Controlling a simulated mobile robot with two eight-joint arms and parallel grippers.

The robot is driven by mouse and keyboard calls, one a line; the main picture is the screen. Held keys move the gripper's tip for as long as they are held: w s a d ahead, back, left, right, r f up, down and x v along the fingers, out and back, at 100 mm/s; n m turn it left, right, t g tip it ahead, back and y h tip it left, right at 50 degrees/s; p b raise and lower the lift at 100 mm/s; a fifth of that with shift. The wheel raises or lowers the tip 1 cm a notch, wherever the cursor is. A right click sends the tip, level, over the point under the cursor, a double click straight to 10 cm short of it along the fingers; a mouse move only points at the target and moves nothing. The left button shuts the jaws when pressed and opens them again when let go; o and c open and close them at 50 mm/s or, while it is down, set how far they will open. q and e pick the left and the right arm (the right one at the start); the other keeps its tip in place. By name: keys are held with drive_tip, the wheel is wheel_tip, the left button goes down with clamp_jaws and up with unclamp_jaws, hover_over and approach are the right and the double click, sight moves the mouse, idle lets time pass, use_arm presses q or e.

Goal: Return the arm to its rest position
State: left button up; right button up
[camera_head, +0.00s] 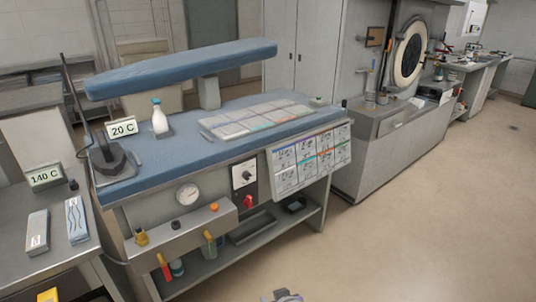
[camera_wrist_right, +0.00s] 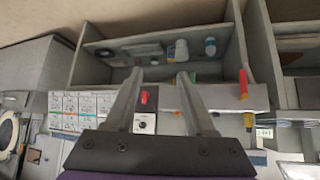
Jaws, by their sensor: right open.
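My right gripper (camera_wrist_right: 160,75) is open in the right wrist view, its two grey fingers apart with nothing between them. In the head view only a small grey part of my right gripper (camera_head: 286,296) shows at the bottom edge, over the floor in front of the ironing table (camera_head: 160,208). The wrist view is upside down and shows the table's front, with its red switch (camera_wrist_right: 144,97) and lower shelf (camera_wrist_right: 105,75) behind the fingers. My left gripper is not in view.
The blue ironing table holds a 20 C sign (camera_head: 122,127), a white bottle (camera_head: 160,118) and a divided tray (camera_head: 235,128). Another bench with a 140 C sign (camera_head: 45,176) stands at the left. Free floor (camera_head: 420,220) spreads at the right.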

drive_tip(key=s+d+m+g+h, duration=0.1)
drive_tip(key=s+d+m+g, duration=0.1)
drive_tip(key=s+d, duration=0.75)
drive_tip(key=s+d+m+g+h, duration=0.2)
drive_tip(key=s+d, duration=0.5)
drive_tip(key=s, duration=0.6)
use_arm(q)
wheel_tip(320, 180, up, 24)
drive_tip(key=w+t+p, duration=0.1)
drive_tip(key=p, duration=2)
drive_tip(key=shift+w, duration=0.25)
use_arm(e)
wheel_tip(320, 180, up, 22)
drive_tip(key=w+t, duration=0.1)
drive_tip(key=w, duration=0.1)
drive_tip(key=shift+a, duration=0.25)
